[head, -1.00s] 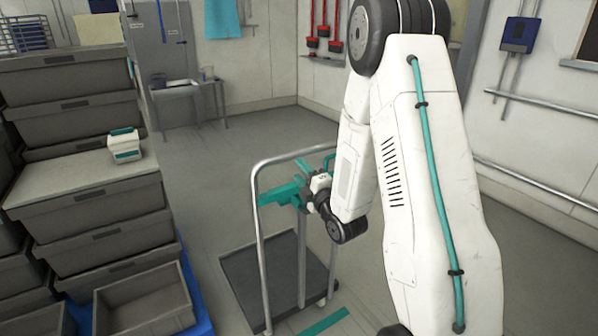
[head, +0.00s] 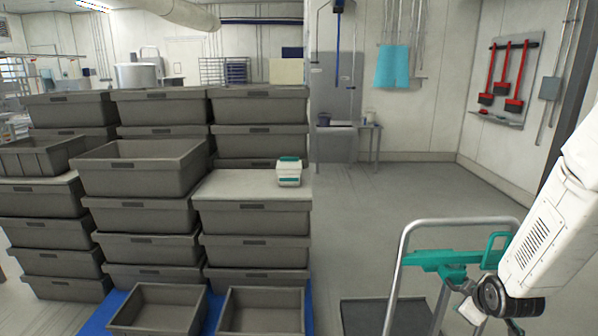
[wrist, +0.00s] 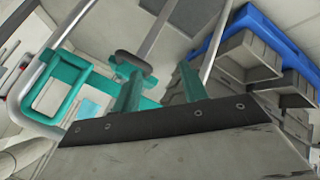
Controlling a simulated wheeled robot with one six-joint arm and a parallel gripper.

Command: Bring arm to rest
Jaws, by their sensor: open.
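My arm comes in from the right edge of the head view, with its white link sloping down to the dark wrist joint.
The trolley handle (head: 402,250) rises above a dark flat deck (head: 362,318). Stacked grey crates (head: 255,222) stand left, with a white and teal tub (head: 289,172) on top. Grey floor (head: 375,195) is clear behind the trolley.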

